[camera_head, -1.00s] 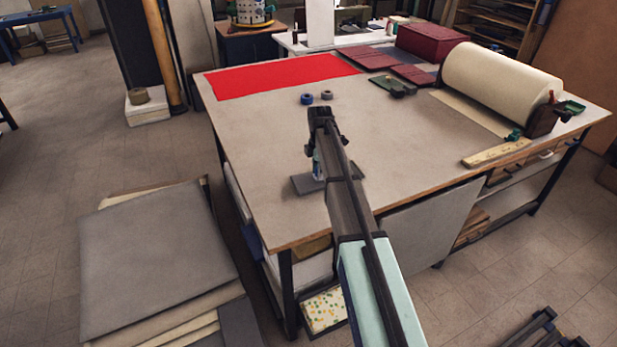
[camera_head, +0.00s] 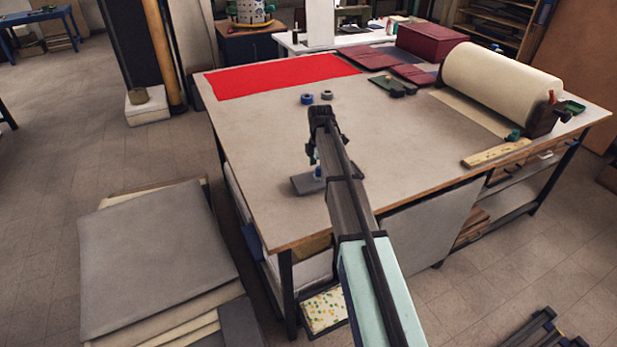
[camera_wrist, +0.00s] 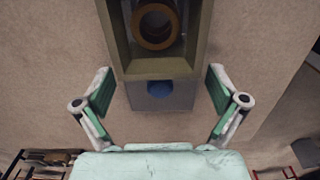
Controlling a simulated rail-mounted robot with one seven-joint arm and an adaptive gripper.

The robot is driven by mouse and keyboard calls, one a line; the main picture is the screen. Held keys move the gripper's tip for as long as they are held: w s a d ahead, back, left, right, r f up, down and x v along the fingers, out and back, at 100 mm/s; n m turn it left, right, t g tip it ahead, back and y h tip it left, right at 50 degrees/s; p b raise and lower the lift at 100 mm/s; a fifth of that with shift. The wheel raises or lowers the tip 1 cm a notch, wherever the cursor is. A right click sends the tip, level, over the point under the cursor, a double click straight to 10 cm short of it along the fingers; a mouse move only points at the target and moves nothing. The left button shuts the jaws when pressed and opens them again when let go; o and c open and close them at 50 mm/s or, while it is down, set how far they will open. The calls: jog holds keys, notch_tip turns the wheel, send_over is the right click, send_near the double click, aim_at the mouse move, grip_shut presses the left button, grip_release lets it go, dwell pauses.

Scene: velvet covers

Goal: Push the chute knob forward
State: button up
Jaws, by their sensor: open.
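The blue chute knob (camera_wrist: 160,90) shows in the wrist view on the near end of the chute, a box-like olive frame (camera_wrist: 118,40) with a brown ring (camera_wrist: 155,25) inside. A grey plate (camera_wrist: 180,98) lies under the knob. My gripper (camera_wrist: 159,72) is open, with one green-padded finger on each side of the chute's near end and a gap to the knob on both sides. In the head view my gripper (camera_head: 314,155) is over the table's left part, above the grey plate (camera_head: 305,187). My arm hides most of the chute there.
Stacked grey boards (camera_head: 155,250) lie on the floor at left.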

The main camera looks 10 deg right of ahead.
jog(key=shift+r+p, duration=1.55)
jog(key=shift+r, duration=1.75)
